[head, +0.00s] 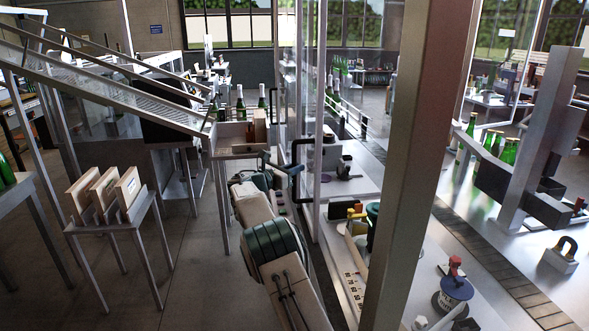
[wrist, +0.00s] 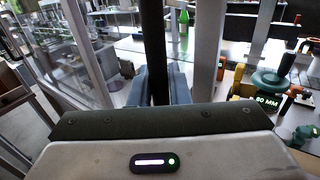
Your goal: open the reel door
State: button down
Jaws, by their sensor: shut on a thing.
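The reel door is a clear panel in a metal frame (head: 318,120), seen nearly edge-on in the head view. Its black bar handle (head: 297,186) stands upright on the near side of the frame. My gripper (head: 287,166) reaches the handle from the left. In the wrist view the handle (wrist: 155,40) is a dark upright bar running down between the blue-grey fingers of my gripper (wrist: 159,86), which are shut on it. The finger tips are partly hidden behind the gripper body. I cannot tell from these views how far the door stands open.
A thick metal post (head: 410,150) blocks part of the head view. Behind the panels is a bench with a green reel (wrist: 272,83) and a lit display. A wooden box (head: 240,148) on a stand and a rack of boxes (head: 103,192) stand left of my arm. Floor shows between them.

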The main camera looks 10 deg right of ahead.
jog(key=shift+a, duration=0.1)
jog(key=c, duration=1.4)
grip_release()
jog(key=shift+a, duration=0.1)
jog(key=shift+c, duration=0.2)
jog(key=b+v, duration=0.5)
jog(key=v, duration=0.8)
jog(key=shift+s+a, duration=0.25)
jog(key=shift+a, duration=0.05)
jog(key=shift+r, duration=0.1)
